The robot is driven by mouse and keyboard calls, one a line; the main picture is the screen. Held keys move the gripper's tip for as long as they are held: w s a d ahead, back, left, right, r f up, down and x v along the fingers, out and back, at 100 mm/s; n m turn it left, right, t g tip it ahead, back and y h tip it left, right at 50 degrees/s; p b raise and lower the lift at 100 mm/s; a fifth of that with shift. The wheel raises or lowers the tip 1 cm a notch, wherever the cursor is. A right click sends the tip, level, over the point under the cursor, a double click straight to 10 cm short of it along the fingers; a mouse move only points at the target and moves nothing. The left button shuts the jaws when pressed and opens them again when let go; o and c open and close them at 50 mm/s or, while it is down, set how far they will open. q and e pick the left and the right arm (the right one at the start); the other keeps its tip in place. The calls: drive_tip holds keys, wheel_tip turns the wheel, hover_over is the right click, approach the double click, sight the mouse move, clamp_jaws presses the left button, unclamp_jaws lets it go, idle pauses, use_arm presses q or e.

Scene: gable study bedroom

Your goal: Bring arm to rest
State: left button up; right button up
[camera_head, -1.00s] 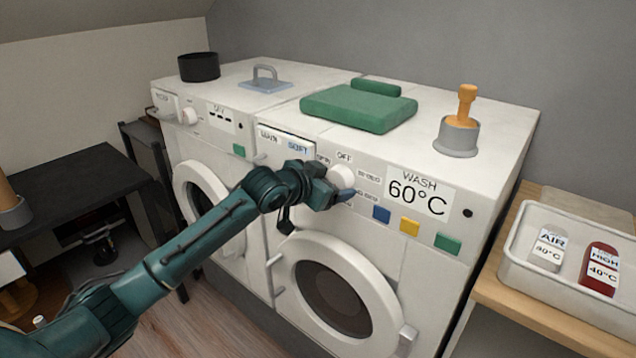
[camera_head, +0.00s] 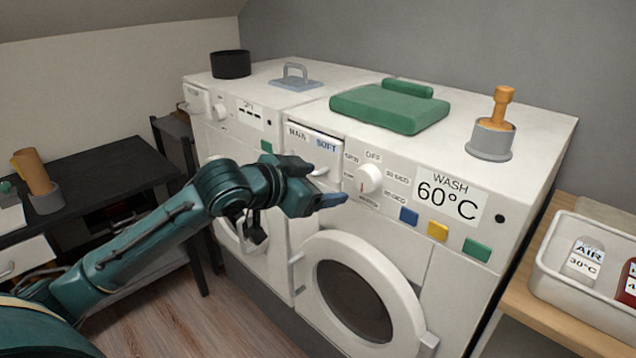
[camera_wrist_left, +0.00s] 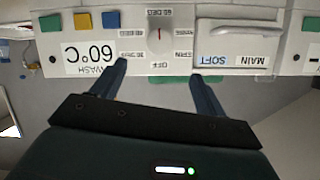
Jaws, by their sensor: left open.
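My left gripper (camera_head: 330,187) is open and empty in front of the washer's control panel. Its fingers point at the white round dial (camera_head: 370,178), with a gap between them and the dial. In the left wrist view, upside down, the two fingers (camera_wrist_left: 158,72) are spread on either side below the dial (camera_wrist_left: 160,35), with nothing between them. The washer's display (camera_head: 447,198) reads WASH 60°C. My left arm reaches in from the lower left. My right gripper is not seen.
The washer's round door (camera_head: 335,245) is below the gripper. Blue, yellow and green buttons (camera_head: 438,231) sit right of the dial. A green folded cloth (camera_head: 390,108) and a grey cup (camera_head: 490,140) are on top. A white tray (camera_head: 570,290) stands right, a black table (camera_head: 100,180) left.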

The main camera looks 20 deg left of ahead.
use_arm(q)
drive_tip(key=s+d+f+n+g, duration=0.1)
drive_tip(key=s+d+f, duration=0.25)
drive_tip(key=f, duration=0.55)
drive_tip(key=s+d+f+n, duration=0.1)
drive_tip(key=s+d+f, duration=0.25)
drive_tip(key=f, duration=0.65)
drive_tip(key=s+d+f+n+g+y, duration=0.1)
drive_tip(key=s+d+f, duration=0.1)
drive_tip(key=s+f, duration=1)
drive_tip(key=s, duration=0.4)
drive_tip(key=shift+s+f+n+p, duration=0.15)
drive_tip(key=shift+f+n+p, duration=0.15)
drive_tip(key=shift+f+p, duration=0.1)
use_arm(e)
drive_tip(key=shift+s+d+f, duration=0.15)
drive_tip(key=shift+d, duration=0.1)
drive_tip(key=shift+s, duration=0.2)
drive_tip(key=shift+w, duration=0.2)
